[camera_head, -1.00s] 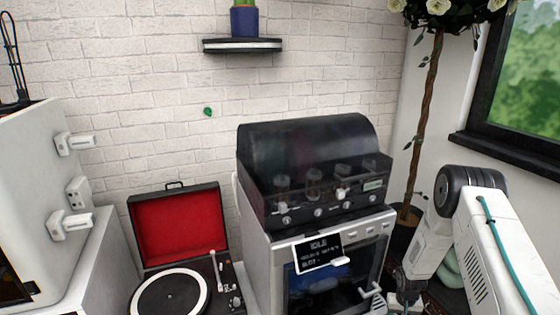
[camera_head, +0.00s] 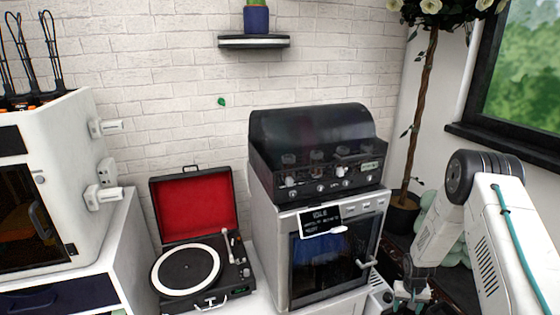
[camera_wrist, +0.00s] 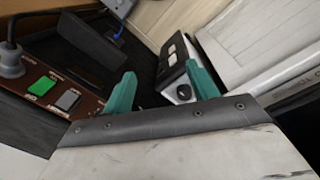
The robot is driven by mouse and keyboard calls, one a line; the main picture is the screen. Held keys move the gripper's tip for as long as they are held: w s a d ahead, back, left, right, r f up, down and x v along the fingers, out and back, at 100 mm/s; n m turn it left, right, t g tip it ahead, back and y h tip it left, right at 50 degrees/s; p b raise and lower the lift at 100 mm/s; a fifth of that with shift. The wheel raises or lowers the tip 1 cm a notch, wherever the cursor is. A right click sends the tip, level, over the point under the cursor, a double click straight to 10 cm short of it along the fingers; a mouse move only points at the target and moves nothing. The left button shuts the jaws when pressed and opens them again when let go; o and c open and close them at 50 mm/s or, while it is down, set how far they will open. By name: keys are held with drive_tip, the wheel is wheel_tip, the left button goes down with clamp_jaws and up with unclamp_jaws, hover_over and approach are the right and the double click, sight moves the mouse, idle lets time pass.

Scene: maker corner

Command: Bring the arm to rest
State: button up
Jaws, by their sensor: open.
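My arm folds down at the right of the head view. My gripper (camera_head: 412,292) hangs low there, beside the right side of the silver oven-like machine (camera_head: 330,262), and is partly cut by the frame edge. In the wrist view the two teal fingers of my gripper (camera_wrist: 164,84) stand well apart, with nothing held between them.
An open record player (camera_head: 190,265) with a red lid stands left of the machine. A black-domed amplifier (camera_head: 320,155) sits on top of the machine. A white 3D printer (camera_head: 70,190) is at far left. A potted tree (camera_head: 404,213) and window (camera_head: 520,90) are at right.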

drive_tip(key=s+a+r, duration=0.1)
drive_tip(key=a+r, duration=0.2)
drive_tip(key=r, duration=0.9)
drive_tip(key=s+a+r+n, duration=0.1)
drive_tip(key=s+a+r, duration=0.1)
drive_tip(key=r, duration=1.1)
drive_tip(key=s+a+r, duration=0.1)
drive_tip(key=a+r, duration=0.2)
drive_tip(key=r, duration=0.9)
drive_tip(key=s+a+r+t, duration=0.1)
drive_tip(key=s+a+r, duration=0.2)
drive_tip(key=s+r, duration=0.4)
drive_tip(key=s+a+r, duration=0.3)
drive_tip(key=s+r, duration=0.4)
drive_tip(key=s+a+r+n, duration=0.1)
drive_tip(key=s+a+r, duration=0.1)
drive_tip(key=s, duration=0.7)
drive_tip(key=s+a+r, duration=0.1)
drive_tip(key=s+a, duration=0.1)
drive_tip(key=s, duration=0.7)
drive_tip(key=shift+a+r+n+y, duration=0.15)
drive_tip(key=shift+r+n+y, duration=0.2)
drive_tip(key=shift+n+y, duration=0.05)
drive_tip(key=shift+s, duration=0.1)
drive_tip(key=shift+t, duration=0.3)
